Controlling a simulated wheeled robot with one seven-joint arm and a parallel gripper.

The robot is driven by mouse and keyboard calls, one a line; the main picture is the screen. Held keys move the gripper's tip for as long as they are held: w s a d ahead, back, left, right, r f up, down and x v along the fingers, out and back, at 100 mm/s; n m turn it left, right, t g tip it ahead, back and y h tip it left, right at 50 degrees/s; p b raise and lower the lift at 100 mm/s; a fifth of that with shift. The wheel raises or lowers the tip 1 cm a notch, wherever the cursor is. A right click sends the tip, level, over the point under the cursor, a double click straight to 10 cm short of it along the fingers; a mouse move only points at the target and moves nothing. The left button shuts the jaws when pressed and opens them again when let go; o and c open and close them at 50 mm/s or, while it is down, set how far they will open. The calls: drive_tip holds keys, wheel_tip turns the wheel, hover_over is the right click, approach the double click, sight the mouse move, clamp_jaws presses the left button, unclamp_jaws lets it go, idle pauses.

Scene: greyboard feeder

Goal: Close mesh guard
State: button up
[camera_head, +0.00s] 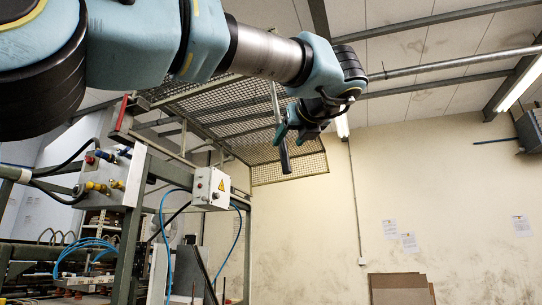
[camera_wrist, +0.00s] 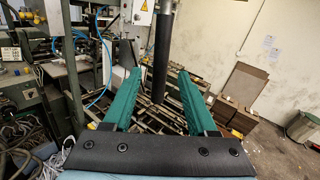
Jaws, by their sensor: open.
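The mesh guard (camera_head: 225,115), a metal frame with wire mesh, is raised high over the machine in the head view. A bar with a black grip (camera_head: 285,160) hangs down by its front edge. In the wrist view the black grip (camera_wrist: 162,45) shows upright between the two green fingers. My gripper (camera_head: 294,133) is open beside the bar, below the raised mesh. In the wrist view my gripper (camera_wrist: 157,78) has its fingers spread either side of the grip. I cannot tell whether a finger touches it.
A grey box with a yellow warning sign (camera_head: 211,188) sits on the machine frame (camera_head: 131,220) below the guard. Blue hoses (camera_head: 163,240) hang there. Brown boards (camera_head: 400,289) lean at the wall.

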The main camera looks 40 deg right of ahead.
drive_tip(key=p+x, duration=0.3)
drive_tip(key=x, duration=0.6)
clamp_jaws()
idle(1.2)
